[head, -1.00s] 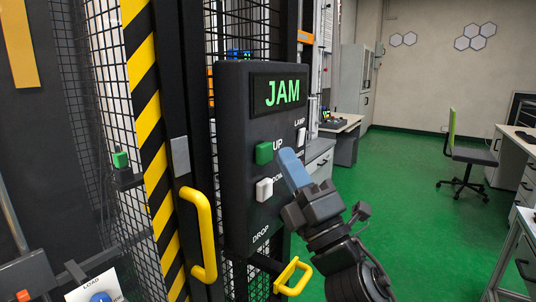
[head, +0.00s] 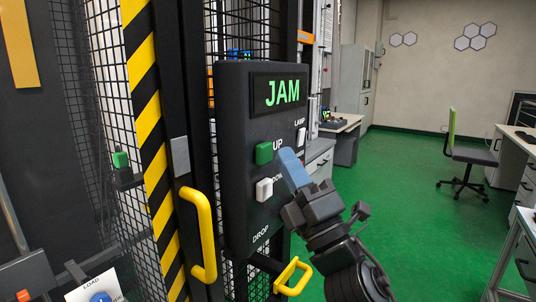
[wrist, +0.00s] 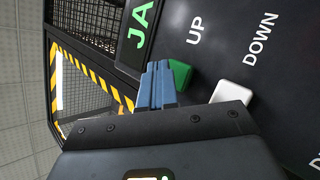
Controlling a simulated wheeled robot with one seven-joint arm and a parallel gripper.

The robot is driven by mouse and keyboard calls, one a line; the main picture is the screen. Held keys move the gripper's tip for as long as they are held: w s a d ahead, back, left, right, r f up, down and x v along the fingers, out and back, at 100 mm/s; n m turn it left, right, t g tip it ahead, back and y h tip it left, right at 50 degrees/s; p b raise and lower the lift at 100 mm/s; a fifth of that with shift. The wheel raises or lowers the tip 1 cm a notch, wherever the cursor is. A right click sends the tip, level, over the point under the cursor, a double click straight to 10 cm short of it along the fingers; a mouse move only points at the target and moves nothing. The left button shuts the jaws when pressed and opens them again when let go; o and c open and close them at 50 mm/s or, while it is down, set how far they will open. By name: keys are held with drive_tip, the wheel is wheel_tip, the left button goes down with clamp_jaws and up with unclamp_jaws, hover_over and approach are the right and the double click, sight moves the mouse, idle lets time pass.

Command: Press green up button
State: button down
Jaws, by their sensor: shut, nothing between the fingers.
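The green UP button (head: 264,153) is on the dark control panel (head: 236,200), below a display (head: 279,92) reading JAM in green. It also shows in the wrist view (wrist: 180,74), partly hidden behind my blue fingers. My gripper (head: 289,158) is shut and empty, its tips just right of the green button in the head view. In the wrist view my fingertips (wrist: 158,68) overlap the button's left edge; I cannot tell if they touch it. The white DOWN button (head: 264,189) is below the green one, and also shows in the wrist view (wrist: 231,94).
A white LAMP switch (head: 301,135) is at the panel's right. A yellow DROP handle (head: 292,277) sticks out below. A yellow door handle (head: 201,235) and mesh cage are left of the panel. The green floor to the right is open, with a chair (head: 473,154).

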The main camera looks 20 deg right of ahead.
drive_tip(key=shift+w+a, duration=0.1)
drive_tip(key=shift+w+a, duration=0.15)
drive_tip(key=shift+w, duration=0.05)
